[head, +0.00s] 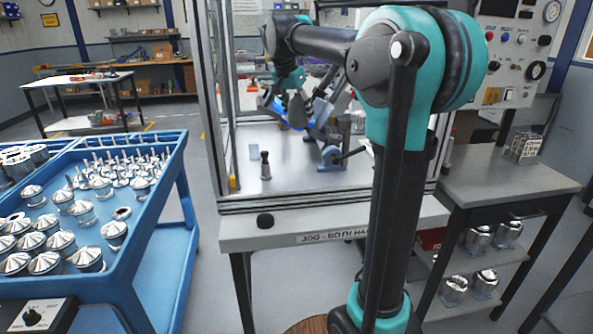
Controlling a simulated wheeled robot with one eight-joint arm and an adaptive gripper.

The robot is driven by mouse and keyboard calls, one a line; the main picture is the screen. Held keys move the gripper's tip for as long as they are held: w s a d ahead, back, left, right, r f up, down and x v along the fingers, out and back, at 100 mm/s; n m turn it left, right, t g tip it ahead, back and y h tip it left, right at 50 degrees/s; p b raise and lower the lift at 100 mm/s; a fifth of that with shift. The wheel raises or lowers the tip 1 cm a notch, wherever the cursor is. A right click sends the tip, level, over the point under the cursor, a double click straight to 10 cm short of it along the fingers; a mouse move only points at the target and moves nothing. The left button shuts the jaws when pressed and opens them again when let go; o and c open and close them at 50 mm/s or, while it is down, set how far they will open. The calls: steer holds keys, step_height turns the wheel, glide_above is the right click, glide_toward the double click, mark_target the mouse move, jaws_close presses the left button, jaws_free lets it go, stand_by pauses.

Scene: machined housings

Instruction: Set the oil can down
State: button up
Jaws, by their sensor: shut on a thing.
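My gripper (294,97) is inside the framed machine enclosure, above its grey work surface (290,178). It is small in the head view and partly lost against the clutter behind it. It is shut on the oil can, which seems to be the blue shape (279,110) at the fingers; its outline is hard to make out. I cannot tell how far it is above the surface. A blue fixture with a black-knobbed lever (331,157) stands just right of and below the gripper.
A small dark-topped grey piece (265,166) stands on the work surface, with a pale block (254,144) behind it. The front left of the surface is mostly clear. A blue cart (150,222) with metal parts is left; a grey side table (490,180) is right.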

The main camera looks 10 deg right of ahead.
step_height(320, 180, down, 20)
steer(key=shift+r, duration=0.25)
stand_by(0.4)
steer(key=o, duration=1.3)
